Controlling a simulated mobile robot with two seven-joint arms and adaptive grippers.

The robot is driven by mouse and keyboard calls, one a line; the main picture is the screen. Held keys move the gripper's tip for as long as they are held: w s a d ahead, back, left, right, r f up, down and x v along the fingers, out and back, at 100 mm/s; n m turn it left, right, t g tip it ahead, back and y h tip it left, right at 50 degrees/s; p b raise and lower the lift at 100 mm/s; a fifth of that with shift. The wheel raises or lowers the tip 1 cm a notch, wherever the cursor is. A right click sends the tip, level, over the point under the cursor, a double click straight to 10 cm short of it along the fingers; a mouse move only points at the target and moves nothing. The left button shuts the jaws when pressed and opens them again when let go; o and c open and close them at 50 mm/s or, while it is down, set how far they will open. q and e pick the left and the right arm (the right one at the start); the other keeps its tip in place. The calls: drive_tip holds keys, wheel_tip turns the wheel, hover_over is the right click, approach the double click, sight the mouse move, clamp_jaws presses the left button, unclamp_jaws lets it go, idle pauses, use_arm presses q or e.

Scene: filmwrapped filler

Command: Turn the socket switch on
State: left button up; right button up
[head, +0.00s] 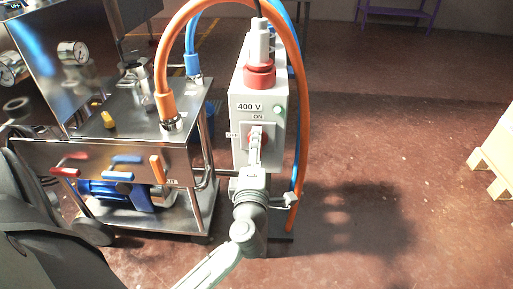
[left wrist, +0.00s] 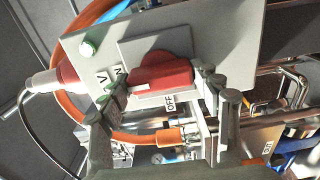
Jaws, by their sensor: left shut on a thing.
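The socket box (head: 264,95) is a pale grey upright box with a "400 V" label. Its red rotary switch (left wrist: 162,77) is on the front, mostly hidden by my gripper in the head view. In the left wrist view the handle lies lengthwise between the fingers, with its pale-marked end toward the partly covered ON label (left wrist: 119,73). The OFF label (left wrist: 170,103) is beside the handle. My left gripper (head: 255,141) is shut on the handle; its fingers also show in the left wrist view (left wrist: 165,92). My right gripper is out of view.
A red-collared plug (head: 260,74) sits on top of the box. An orange hose (head: 302,120) and a blue hose arch around it. A steel cart (head: 110,155) with gauges and coloured levers stands close on the left. Open floor lies right; a pallet (head: 490,180) is at the far right.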

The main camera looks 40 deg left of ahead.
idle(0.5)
use_arm(q)
drive_tip(key=o, duration=1.1)
drive_tip(key=v, duration=1.2)
drive_tip(key=shift+s, duration=0.1)
drive_tip(key=shift+a, duration=0.1)
drive_tip(key=x, duration=1.2)
